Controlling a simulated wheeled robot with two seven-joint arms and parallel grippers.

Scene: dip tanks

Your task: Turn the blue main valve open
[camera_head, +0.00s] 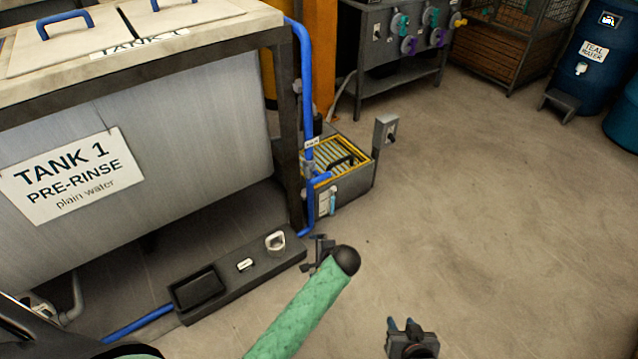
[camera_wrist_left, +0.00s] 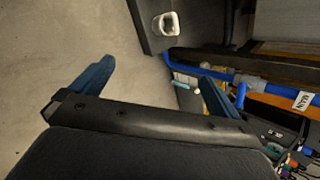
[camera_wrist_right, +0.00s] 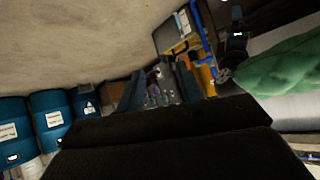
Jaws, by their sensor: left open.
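A blue pipe (camera_head: 305,90) runs down the right corner of the tank and carries a white tag (camera_head: 312,143). In the left wrist view the tag reads MAIN (camera_wrist_left: 305,100). A short blue piece, seemingly the main valve's handle (camera_head: 321,178), sticks out low on the pipe; its exact position is hard to tell. My left gripper (camera_head: 318,252) is below and in front of it, apart from it. Its fingers are spread and empty in the left wrist view (camera_wrist_left: 172,76). My right gripper (camera_head: 406,328) is over bare floor, its fingers apart with nothing between them.
Tank 1 (camera_head: 190,120) stands at left. A dark floor-level box (camera_head: 240,275) with a white handle lies before it. A grey unit with a yellow-edged top (camera_head: 345,185) stands behind the pipe.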

